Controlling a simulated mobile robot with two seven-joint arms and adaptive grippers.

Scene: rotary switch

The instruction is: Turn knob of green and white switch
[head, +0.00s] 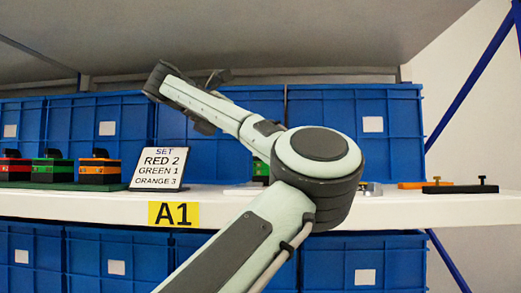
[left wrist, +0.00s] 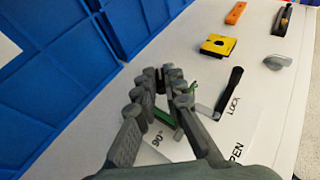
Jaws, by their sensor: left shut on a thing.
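The green and white switch (left wrist: 164,117) shows in the left wrist view as a green strip, partly covered by my gripper. My left gripper (left wrist: 168,80) has its two fingers close together over the switch, shut on its knob. The knob is mostly hidden between the fingers, so its angle cannot be told. In the head view a small green piece (head: 260,168) shows on the shelf beside my arm's big joint, which hides most of that spot. The gripper's fingertips cannot be made out there. My right gripper is in neither view.
A black lever (left wrist: 230,90) by LOCK and OPEN labels is close to the right of the fingers. A yellow block (left wrist: 217,44) and grey knob (left wrist: 277,62) stand farther along the shelf (head: 400,210). Blue bins (head: 350,125) wall the back. A sign (head: 157,167) stands left.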

